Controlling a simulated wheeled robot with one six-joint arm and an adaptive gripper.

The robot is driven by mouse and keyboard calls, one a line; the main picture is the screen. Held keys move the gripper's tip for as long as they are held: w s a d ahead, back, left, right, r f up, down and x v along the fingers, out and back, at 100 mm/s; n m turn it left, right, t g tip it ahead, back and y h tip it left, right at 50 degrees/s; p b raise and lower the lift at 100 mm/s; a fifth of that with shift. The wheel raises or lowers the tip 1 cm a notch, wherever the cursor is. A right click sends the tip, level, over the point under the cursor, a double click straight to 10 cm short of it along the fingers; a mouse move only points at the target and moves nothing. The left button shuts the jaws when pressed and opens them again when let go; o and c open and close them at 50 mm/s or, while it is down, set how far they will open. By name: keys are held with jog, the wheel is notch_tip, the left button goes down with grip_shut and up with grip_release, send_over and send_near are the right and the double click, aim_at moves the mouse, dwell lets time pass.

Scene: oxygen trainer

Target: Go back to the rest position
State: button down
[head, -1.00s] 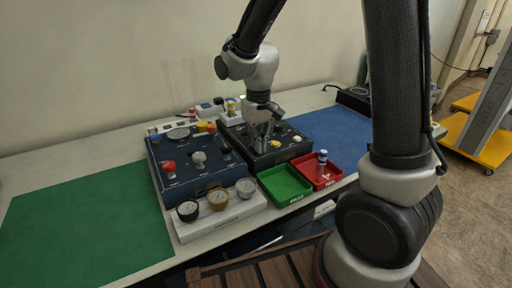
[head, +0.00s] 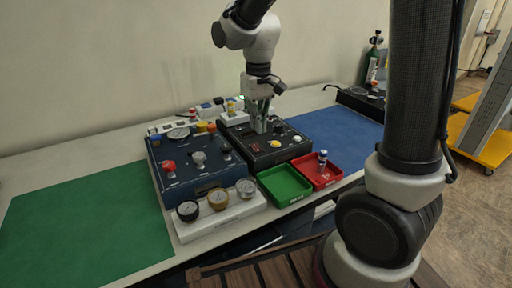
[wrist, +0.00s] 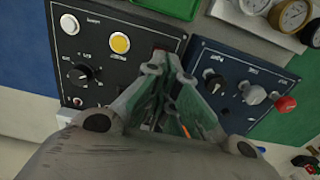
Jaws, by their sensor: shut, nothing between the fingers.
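My gripper (head: 260,124) points down over the left part of the black panel box (head: 290,147) in the head view. Its fingers are shut with nothing between them. In the wrist view the closed fingers (wrist: 172,103) lie over the edge between the black panel (wrist: 105,62) and the blue panel (wrist: 225,68). Whether the fingertips touch the panel I cannot tell. The black panel carries a yellow button (wrist: 120,43), a white button (wrist: 70,24) and a black knob (wrist: 84,72).
The blue box (head: 190,185) stands left of the black one. A green tray (head: 285,198) and a red tray (head: 328,181) holding a small blue-and-white item lie in front. Several gauges (head: 217,199) stand on a white block. The green mat (head: 85,225) and blue mat (head: 345,135) look clear.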

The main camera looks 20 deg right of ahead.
dwell(0.4)
jog(key=shift+s+d+f, duration=0.1)
jog(key=shift+s, duration=0.2)
jog(key=s+d+r+m+t, duration=0.1)
jog(key=s+d+r+t, duration=0.1)
jog(key=s+d+r, duration=0.3)
jog(key=s+d+r+m+t, duration=0.1)
jog(key=s+d+r+t, duration=0.1)
jog(key=s+d+r, duration=0.3)
jog(key=shift+s+d, duration=2.3)
jog(key=shift+s, duration=1.9)
